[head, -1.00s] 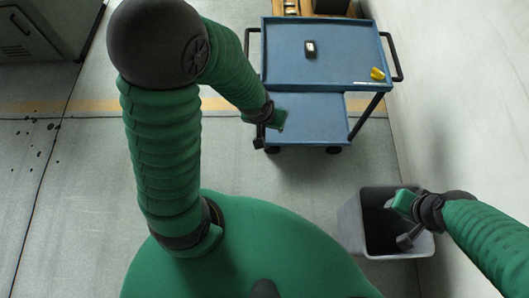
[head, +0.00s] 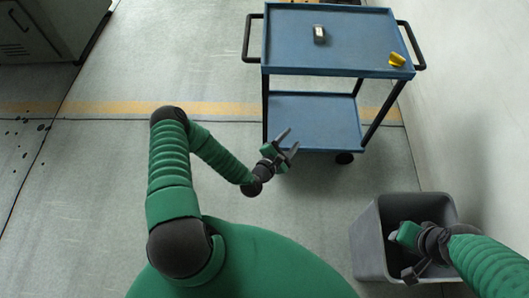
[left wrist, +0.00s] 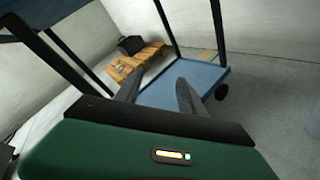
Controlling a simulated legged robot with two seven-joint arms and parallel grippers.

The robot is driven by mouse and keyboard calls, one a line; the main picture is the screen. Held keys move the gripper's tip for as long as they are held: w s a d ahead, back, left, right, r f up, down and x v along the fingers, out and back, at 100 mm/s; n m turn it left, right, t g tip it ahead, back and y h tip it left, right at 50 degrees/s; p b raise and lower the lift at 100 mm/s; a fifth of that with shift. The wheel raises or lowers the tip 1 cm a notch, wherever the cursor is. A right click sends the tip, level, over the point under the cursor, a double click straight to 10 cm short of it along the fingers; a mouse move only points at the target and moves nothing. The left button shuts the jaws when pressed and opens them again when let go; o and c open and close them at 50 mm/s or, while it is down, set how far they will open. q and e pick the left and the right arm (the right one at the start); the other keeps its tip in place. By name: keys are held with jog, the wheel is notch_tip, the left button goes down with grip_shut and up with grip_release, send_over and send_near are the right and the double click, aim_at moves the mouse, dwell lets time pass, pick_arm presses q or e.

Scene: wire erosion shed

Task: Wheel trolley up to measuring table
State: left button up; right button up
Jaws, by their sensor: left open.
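The trolley is a blue cart with two shelves, dark posts and black side handles; its top tray (head: 350,55) and lower shelf (head: 315,120) show in the head view. The left handle (head: 247,38) is free of my grippers. My left gripper (head: 291,140) is open and empty, near the lower shelf's front left corner; contact cannot be told. In the left wrist view its fingers (left wrist: 160,78) are apart, with the lower shelf (left wrist: 205,75) beyond. My right gripper (head: 407,252) is over the grey bin, its jaws unclear. I cannot make out a measuring table.
A grey bin (head: 367,245) stands at right by the pale wall (head: 480,120). A wooden pallet (left wrist: 135,62) lies behind the trolley. Floor at left is clear.

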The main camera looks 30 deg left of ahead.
aim_at(265, 112)
pick_arm(q)
jog(key=s+a+f+n+y+b, duration=0.2)
jog(key=a+n+y, duration=0.2)
jog(key=n, duration=0.3)
jog(key=s+a+f+n+y+b, duration=0.1)
jog(key=a+f+n+y, duration=0.2)
jog(key=a+n+y, duration=0.2)
jog(key=shift+s+n+y+b, duration=0.4)
jog(key=shift+n, duration=0.8)
pick_arm(e)
jog(key=x, duration=0.3)
jog(key=s+x, duration=0.1)
jog(key=x, duration=0.1)
jog(key=shift+a+f, duration=0.15)
jog(key=shift+f, duration=0.35)
